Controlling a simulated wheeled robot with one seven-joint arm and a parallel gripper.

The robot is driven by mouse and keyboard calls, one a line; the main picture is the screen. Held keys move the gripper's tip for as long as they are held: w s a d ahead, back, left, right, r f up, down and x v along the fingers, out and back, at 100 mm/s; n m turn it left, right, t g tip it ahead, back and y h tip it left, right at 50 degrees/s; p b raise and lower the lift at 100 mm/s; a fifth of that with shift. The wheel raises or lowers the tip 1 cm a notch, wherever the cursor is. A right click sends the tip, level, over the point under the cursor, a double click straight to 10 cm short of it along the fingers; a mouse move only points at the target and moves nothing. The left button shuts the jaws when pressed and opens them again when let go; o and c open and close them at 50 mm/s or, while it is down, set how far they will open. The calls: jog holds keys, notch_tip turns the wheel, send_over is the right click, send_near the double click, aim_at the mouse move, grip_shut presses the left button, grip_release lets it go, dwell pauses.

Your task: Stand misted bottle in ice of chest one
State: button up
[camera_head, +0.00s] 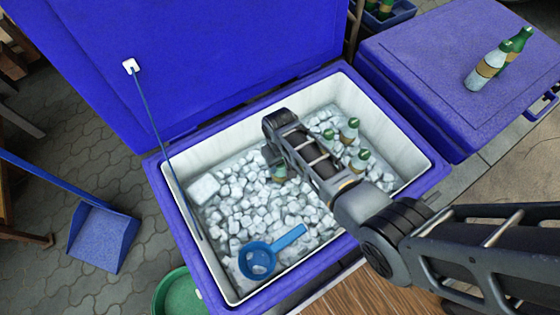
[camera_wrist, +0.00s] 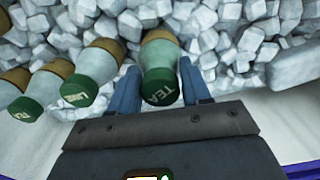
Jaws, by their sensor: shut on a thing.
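The open blue chest (camera_head: 165,200) has a white inside filled with ice (camera_head: 265,205). My gripper (camera_wrist: 160,88) is down in this chest, shut on a pale bottle with a tan label and a green cap (camera_wrist: 160,88) marked TEA. The held bottle (camera_head: 278,172) shows partly beside my wrist in the head view, in among the ice. It looks roughly upright; its base is hidden, so how deep it sits cannot be told. Other green-capped bottles (camera_head: 350,130) stand in the ice to the right, and they show left of my fingers in the wrist view (camera_wrist: 92,75).
A blue scoop (camera_head: 258,260) lies on the ice at the front. The open lid (camera_head: 190,60) rises behind, with a thin stay (camera_head: 160,140) at left. A closed blue chest (camera_head: 430,70) at right carries two bottles (camera_head: 488,68). A dustpan (camera_head: 100,238) is at left.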

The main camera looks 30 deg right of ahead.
jog(key=shift+f+b, duration=0.35)
jog(key=shift+f, duration=0.15)
jog(key=o, duration=1.6)
jog(key=shift+c, duration=0.2)
jog(key=shift+r, duration=0.15)
notch_tip(320, 180, up, 27)
jog(key=p, duration=2.6)
